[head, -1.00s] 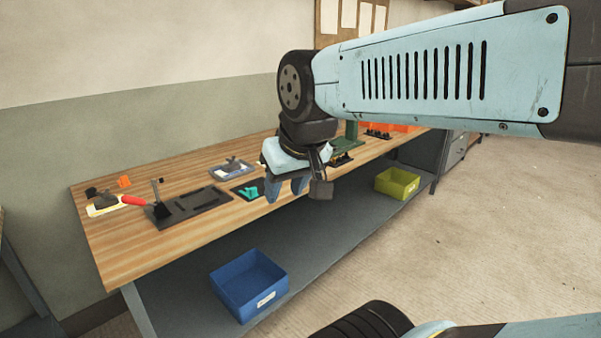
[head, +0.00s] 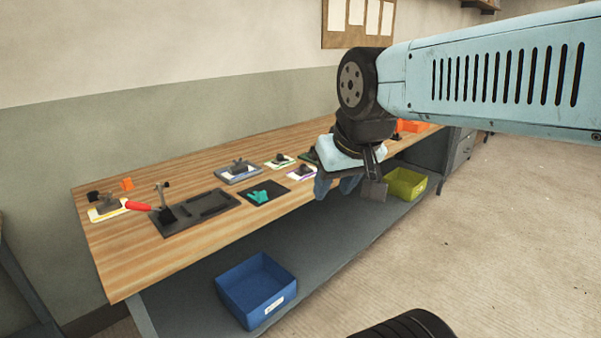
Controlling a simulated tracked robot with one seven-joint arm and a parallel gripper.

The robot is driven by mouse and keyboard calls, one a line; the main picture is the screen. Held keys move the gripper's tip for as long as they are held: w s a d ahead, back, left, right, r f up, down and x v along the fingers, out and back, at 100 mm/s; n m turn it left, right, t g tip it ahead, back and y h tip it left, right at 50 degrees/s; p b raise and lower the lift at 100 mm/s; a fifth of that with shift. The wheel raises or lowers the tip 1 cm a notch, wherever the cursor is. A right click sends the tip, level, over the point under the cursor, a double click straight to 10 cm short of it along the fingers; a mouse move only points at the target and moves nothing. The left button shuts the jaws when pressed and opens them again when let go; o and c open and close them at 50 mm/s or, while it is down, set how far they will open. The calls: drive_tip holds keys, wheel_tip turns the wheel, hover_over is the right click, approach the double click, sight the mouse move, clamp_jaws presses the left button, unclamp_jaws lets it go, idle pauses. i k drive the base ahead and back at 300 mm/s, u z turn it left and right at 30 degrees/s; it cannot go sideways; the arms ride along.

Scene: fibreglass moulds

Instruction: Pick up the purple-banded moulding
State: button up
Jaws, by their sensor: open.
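A small white moulding with a dark clamp-like piece on top and what looks like a purple edge (head: 301,174) lies near the front edge of the wooden bench, right of the middle. It is small, so the band colour is hard to read. My gripper (head: 336,189) is just right of it in the picture, at the bench's front edge, pointing down. The gripper does not appear to touch the moulding.
Other mouldings lie on the bench (head: 125,260): a green-edged one (head: 280,161), a grey-blue one (head: 238,172), a yellow-edged one (head: 107,211). A black tray (head: 205,219) and a dark mat with a teal piece (head: 258,196) are nearby. Blue (head: 257,292) and yellow-green (head: 407,186) bins stand below.

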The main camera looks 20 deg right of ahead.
sight(306, 172)
drive_tip(key=z, duration=0.35)
drive_tip(key=i, duration=1)
drive_tip(key=u, duration=0.45)
